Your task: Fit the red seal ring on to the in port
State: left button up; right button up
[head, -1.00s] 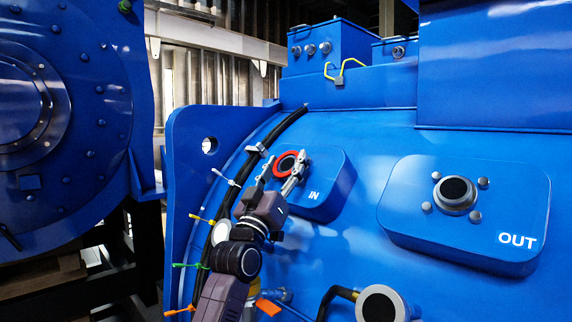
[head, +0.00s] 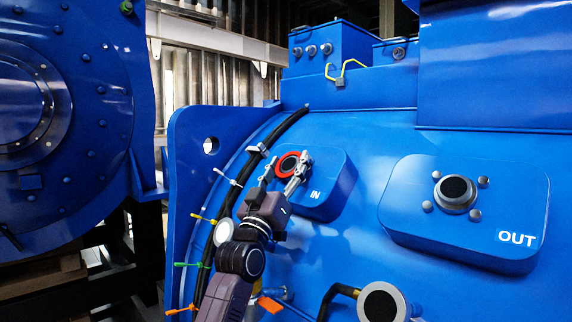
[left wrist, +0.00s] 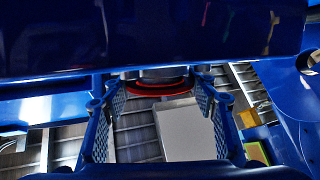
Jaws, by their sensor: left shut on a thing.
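The red seal ring (head: 280,166) is at the in port (head: 290,163), on the blue raised pad marked IN. In the head view the ring shows around the port's dark opening. My left gripper (head: 286,172) has one finger on each side of the ring and is shut on it. In the left wrist view the ring (left wrist: 155,94) lies edge-on between the fingertips, close against the grey port. Whether it is fully seated cannot be told. My right gripper is not in view.
The out port (head: 455,191) stands on its own pad at right, with several bolts around it. A black cable (head: 237,185) with coloured ties runs along the left flange. A round grey fitting (head: 381,304) with a hose sticks out below.

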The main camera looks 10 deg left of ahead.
aim_at(285, 177)
pick_arm(q)
jog(key=shift+w+d+f, duration=0.1)
jog(key=shift+w+f, duration=0.05)
jog(key=shift+f, duration=0.35)
jog(key=o, duration=0.9)
jog(key=shift+d, duration=0.1)
jog(key=shift+o, duration=0.2)
jog(key=shift+s+f, duration=0.55)
jog(key=shift+f, duration=0.05)
jog(key=v, duration=0.6)
jog(key=shift+s+a+r, duration=0.15)
jog(key=shift+a+r, duration=0.05)
jog(key=shift+r, duration=0.1)
jog(key=shift+s, duration=0.25)
jog(key=shift+c, duration=0.4)
